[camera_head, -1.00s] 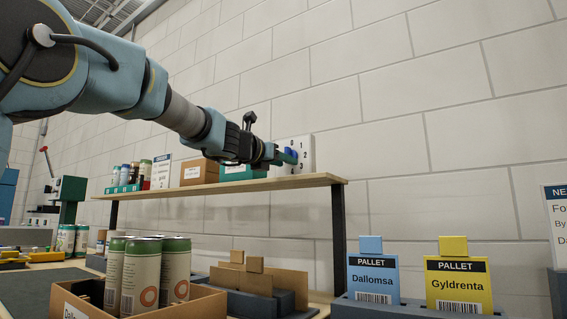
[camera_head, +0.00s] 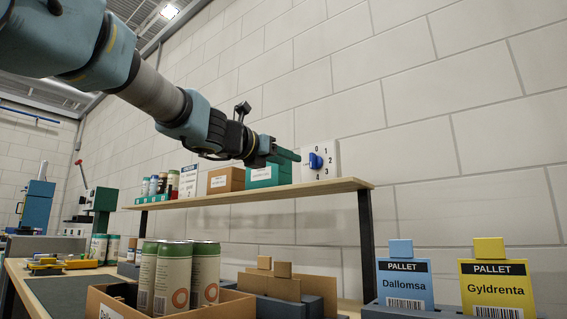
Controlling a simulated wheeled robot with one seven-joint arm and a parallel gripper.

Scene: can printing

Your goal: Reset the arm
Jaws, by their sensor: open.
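My arm reaches in from the upper left of the head view. My gripper (camera_head: 286,156) is above the shelf, with green fingers pointing right. The fingers are open and hold nothing that I can see. They are just left of a white panel (camera_head: 330,150) with a blue rotary knob (camera_head: 316,160) and the numbers 0 to 4. The gripper appears apart from the knob. The knob's pointer direction is hard to read.
The shelf (camera_head: 250,194) holds a green box (camera_head: 262,180), a brown box (camera_head: 224,181) and several cans. Below, an open carton (camera_head: 235,306) holds cans (camera_head: 172,278). Blue (camera_head: 405,285) and yellow (camera_head: 497,287) pallet cards stand at right. The air in front of the wall is clear.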

